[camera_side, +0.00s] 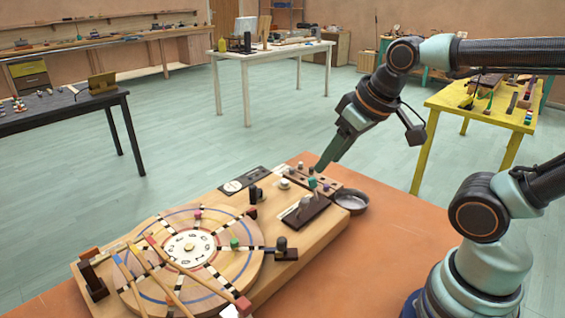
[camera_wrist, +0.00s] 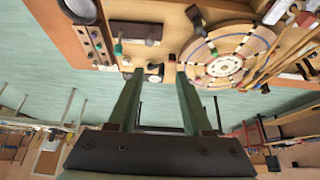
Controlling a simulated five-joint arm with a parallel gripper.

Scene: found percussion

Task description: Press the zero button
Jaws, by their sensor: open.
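A wooden board (camera_side: 262,286) on the orange table carries a round dial (camera_side: 238,278) with a white numbered centre (camera_side: 188,250). Several small knobs and buttons sit on it, including a white one (camera_side: 284,184), a green one (camera_side: 234,243) and a pink one (camera_side: 197,214). I cannot tell which is the zero button; the markings are too small. My gripper (camera_side: 320,168) is above the board's far right end, pointing down and left, near a green-topped lever (camera_side: 312,184). In the wrist view my gripper (camera_wrist: 159,74) has its two green fingers apart with nothing between them.
A grey bowl (camera_side: 351,202) stands at the board's right end, beside a strip of small pegs (camera_wrist: 95,42). Thin coloured sticks (camera_side: 156,262) lie across the dial. A dark panel (camera_side: 244,180) is at the board's back edge. The orange table (camera_side: 395,240) is clear at right.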

